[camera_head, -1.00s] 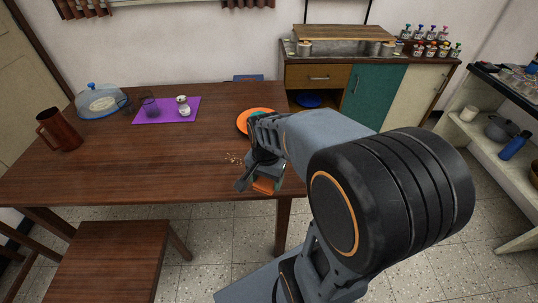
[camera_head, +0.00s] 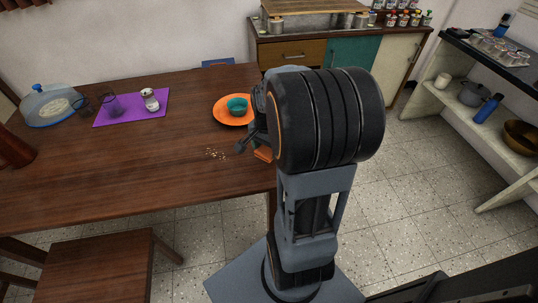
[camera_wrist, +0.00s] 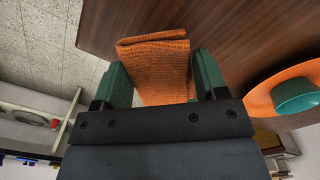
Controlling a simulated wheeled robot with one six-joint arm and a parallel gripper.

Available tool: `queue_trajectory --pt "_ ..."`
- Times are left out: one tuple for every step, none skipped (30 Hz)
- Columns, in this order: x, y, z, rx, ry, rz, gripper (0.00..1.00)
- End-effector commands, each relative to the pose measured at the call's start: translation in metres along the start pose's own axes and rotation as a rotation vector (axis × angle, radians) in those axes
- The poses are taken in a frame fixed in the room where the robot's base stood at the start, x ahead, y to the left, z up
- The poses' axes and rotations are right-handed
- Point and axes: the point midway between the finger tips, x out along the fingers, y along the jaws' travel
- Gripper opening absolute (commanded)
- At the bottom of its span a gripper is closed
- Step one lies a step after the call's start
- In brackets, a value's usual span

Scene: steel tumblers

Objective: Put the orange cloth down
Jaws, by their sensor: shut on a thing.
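The orange cloth (camera_wrist: 155,62) is between the two green-padded fingers of my gripper (camera_wrist: 162,82) in the wrist view. It looks folded, with a woven texture. My gripper is shut on it. In the head view only a small part of the cloth (camera_head: 263,154) shows, beside the table's right edge, and my arm hides most of the gripper. The wrist view shows the cloth across the table's edge line, with floor on one side and wood on the other. I cannot tell its height.
The brown table (camera_head: 120,165) has an orange plate (camera_head: 222,117) with a teal bowl (camera_head: 238,104), close to my gripper. Crumbs (camera_head: 216,153) lie on the wood. A purple mat (camera_head: 128,112) holds glassware and a shaker. A stool (camera_head: 95,265) stands in front. The table's front middle is clear.

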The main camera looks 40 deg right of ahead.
Motion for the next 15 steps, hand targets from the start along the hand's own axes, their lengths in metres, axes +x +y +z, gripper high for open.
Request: queue_trajectory --pt "0.007 -0.001 -0.004 0.002 -0.002 0.002 0.40" --pt "0.009 -0.002 -0.007 0.002 -0.001 0.001 0.40" --pt "0.012 -0.003 -0.009 0.002 0.000 0.000 0.40" --pt "0.014 -0.003 -0.011 0.001 0.000 0.000 0.40" --pt "0.015 -0.004 -0.012 0.001 0.000 0.000 0.40" --pt "0.016 -0.004 -0.013 0.001 -0.001 0.000 0.40" --pt "0.017 -0.004 -0.013 0.000 0.000 0.000 0.40" --pt "0.017 -0.004 -0.014 0.000 0.000 0.000 0.40" --pt "0.018 -0.004 -0.015 0.000 0.000 0.000 0.40" --pt "0.019 -0.005 -0.015 0.000 0.000 0.000 0.40" --pt "0.020 -0.005 -0.016 0.000 0.000 0.000 0.40" --pt "0.023 -0.005 -0.018 0.001 0.000 0.000 0.40" --pt "0.025 -0.006 -0.020 0.001 0.000 0.000 0.40" --pt "0.029 -0.006 -0.020 0.001 -0.001 0.001 0.40" --pt "0.035 -0.006 -0.019 0.000 -0.002 0.002 0.40"
